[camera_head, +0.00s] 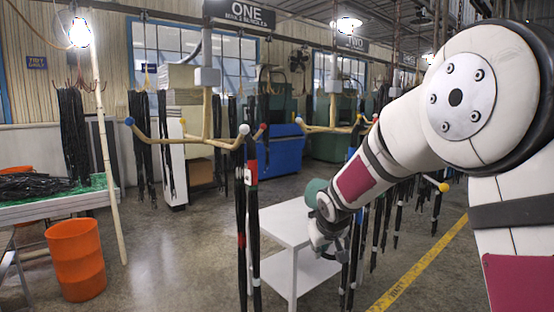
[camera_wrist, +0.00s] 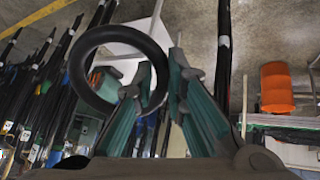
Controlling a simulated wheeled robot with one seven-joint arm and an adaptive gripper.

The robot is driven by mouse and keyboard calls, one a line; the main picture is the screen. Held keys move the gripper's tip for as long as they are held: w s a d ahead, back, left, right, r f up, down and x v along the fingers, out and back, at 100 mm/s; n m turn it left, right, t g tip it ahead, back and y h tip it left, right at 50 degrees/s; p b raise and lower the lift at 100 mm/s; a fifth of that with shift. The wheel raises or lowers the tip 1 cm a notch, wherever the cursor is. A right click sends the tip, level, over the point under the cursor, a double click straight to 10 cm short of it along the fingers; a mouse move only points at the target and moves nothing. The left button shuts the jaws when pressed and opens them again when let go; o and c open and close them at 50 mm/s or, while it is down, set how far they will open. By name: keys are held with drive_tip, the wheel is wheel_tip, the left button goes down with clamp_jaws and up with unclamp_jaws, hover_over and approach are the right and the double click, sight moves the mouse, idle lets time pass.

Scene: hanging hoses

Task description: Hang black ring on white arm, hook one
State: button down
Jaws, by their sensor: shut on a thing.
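A black ring (camera_wrist: 76,70) shows large in the wrist view, its right side between the two fingers of my gripper (camera_wrist: 163,78). My gripper is shut on it. In the head view my gripper (camera_head: 335,245) is low, beside a white table, and I cannot make out the ring there. Hook one is a wooden hanger (camera_head: 207,115) below the ONE sign (camera_head: 238,14). Its white-tipped arm (camera_head: 243,130) points toward me, left of and above my gripper. Black hoses (camera_head: 251,200) with red and white bands hang by that tip. Its other arms have blue, red and yellow tips.
The white table (camera_head: 290,230) stands behind and left of my gripper. More hoses (camera_head: 375,225) hang close on its right, under hook two (camera_head: 330,127). An orange bin (camera_head: 75,260) and a pale pole (camera_head: 103,150) stand left. Floor between bin and hoses is clear.

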drive_tip(key=s+a+r+n+t+y+p, duration=0.15)
drive_tip(key=s+a+r+y, duration=0.3)
drive_tip(key=r, duration=0.55)
drive_tip(key=s+a+r+n+t+y+p, duration=0.1)
drive_tip(key=s+a+r+n+t+y, duration=0.2)
drive_tip(key=s+a+r, duration=0.5)
drive_tip(key=s+a+r+n+t+y+p, duration=0.1)
drive_tip(key=s+a+r+n+t+y, duration=0.2)
drive_tip(key=r, duration=0.8)
drive_tip(key=shift+d+b+x, duration=0.2)
drive_tip(key=shift+b+x, duration=2)
drive_tip(key=shift+x, duration=5.6)
wheel_tip(320, 180, down, 7)
drive_tip(key=w+a+b, duration=0.1)
drive_tip(key=w+b, duration=0.2)
drive_tip(key=b, duration=0.2)
drive_tip(key=shift+a, duration=0.35)
drive_tip(key=shift+s+f, duration=0.1)
drive_tip(key=shift+f, duration=0.05)
